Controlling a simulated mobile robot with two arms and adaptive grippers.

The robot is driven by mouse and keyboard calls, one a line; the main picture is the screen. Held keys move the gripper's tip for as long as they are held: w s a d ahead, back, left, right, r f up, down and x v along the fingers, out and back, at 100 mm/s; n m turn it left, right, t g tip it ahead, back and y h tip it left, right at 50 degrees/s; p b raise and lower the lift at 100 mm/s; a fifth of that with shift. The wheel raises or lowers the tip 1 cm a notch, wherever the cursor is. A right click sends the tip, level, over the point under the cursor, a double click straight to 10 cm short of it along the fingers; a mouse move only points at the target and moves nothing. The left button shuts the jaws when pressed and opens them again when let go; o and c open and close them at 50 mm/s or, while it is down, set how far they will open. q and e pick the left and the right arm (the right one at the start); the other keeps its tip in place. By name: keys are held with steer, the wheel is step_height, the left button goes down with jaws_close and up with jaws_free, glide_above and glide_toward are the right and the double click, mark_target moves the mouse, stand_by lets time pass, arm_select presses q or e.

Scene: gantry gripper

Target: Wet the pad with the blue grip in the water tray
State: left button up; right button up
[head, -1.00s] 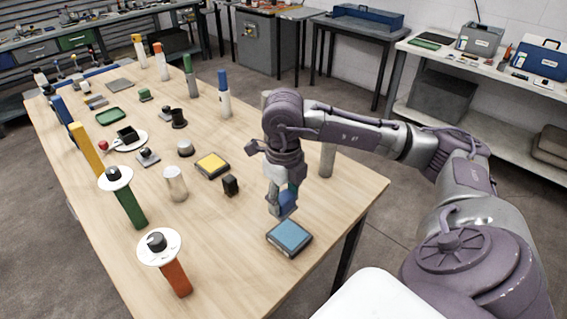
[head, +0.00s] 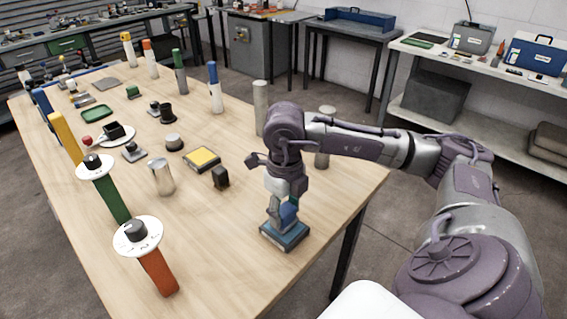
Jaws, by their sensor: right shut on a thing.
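The shallow dark-rimmed tray with a blue surface (head: 284,248) sits near the right front edge of the wooden table; I take it as the water tray. My right gripper (head: 279,217) points down over it and is shut on the pad's blue grip (head: 290,212). The pad's underside is hidden by the fingers and the grip, so I cannot tell whether it touches the water. My left gripper is out of view.
An orange post with a white disc (head: 158,272) is at the front. Bare table lies between it and the blue tray.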

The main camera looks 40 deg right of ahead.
mark_target(284, 209)
steer(key=shift+f+b, duration=0.55)
steer(key=shift+b, duration=0.1)
stand_by(2.1)
steer(key=shift+r+p, duration=2.45)
steer(key=shift+r, duration=1.1)
